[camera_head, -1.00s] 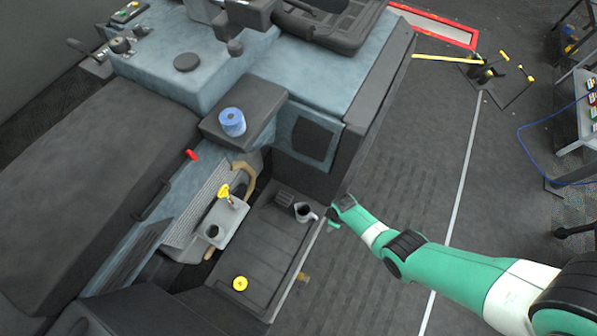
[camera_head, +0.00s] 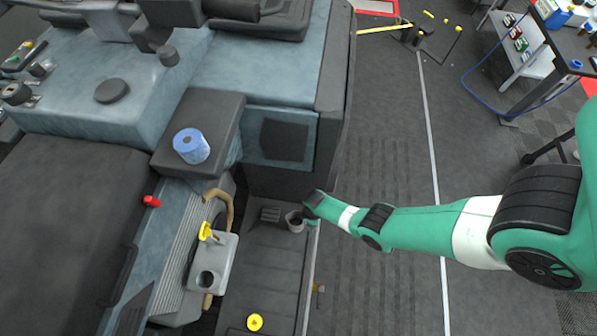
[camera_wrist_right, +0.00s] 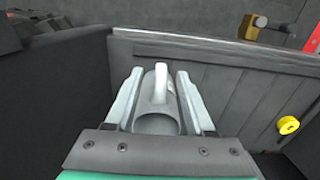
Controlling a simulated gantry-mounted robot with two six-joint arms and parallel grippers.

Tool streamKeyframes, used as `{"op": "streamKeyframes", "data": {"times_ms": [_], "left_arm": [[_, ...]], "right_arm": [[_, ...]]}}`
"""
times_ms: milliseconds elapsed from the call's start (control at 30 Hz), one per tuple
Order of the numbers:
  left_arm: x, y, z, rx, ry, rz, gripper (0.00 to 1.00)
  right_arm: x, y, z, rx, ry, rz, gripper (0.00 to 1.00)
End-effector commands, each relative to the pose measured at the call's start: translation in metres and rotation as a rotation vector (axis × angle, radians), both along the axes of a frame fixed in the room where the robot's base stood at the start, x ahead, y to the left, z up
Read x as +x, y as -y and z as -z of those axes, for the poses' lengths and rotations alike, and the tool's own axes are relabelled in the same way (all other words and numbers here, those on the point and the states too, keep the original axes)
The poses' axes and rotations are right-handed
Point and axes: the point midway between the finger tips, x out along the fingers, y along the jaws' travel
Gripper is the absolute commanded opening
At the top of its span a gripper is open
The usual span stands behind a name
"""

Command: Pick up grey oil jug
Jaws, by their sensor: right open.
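The grey oil jug (camera_head: 295,222) stands upright on the dark footwell floor, near its right edge. My right gripper (camera_head: 311,212) is right beside it, partly covering its right side. In the right wrist view the jug (camera_wrist_right: 156,122) lies between the two fingers of my right gripper (camera_wrist_right: 160,74), its handle pointing up the picture. The fingers are spread on either side of the jug, with narrow gaps showing near the tips. Whether they touch the jug lower down is hard to tell. My left gripper is not in view.
The footwell wall (camera_head: 280,183) rises just behind the jug. A light grey tank with a yellow-handled dipstick (camera_head: 205,232) stands to the left. A yellow cap (camera_head: 254,322) lies on the footwell floor. A blue roll (camera_head: 191,146) sits on a dark box above.

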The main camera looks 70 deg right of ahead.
Motion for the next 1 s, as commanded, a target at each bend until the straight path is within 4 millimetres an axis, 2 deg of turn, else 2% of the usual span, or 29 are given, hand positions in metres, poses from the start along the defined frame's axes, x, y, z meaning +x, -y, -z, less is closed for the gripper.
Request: {"op": "streamKeyframes", "data": {"times_ms": [133, 400, 667, 967, 1000], "left_arm": [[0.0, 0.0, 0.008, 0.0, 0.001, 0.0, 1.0], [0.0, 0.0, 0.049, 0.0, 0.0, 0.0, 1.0], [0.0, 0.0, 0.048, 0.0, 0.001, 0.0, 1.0], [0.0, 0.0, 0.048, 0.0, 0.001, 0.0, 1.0], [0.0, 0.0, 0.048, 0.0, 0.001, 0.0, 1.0]], "right_arm": [[-0.001, 0.0, 0.008, 0.0, 0.0, 0.0, 0.54], [-0.004, 0.0, 0.051, 0.0, 0.0, 0.0, 0.54], [-0.004, 0.0, 0.05, 0.0, 0.001, 0.0, 0.54], [-0.004, 0.0, 0.05, 0.0, 0.0, 0.0, 0.02], [-0.004, 0.0, 0.05, 0.0, 0.001, 0.0, 0.0]]}}
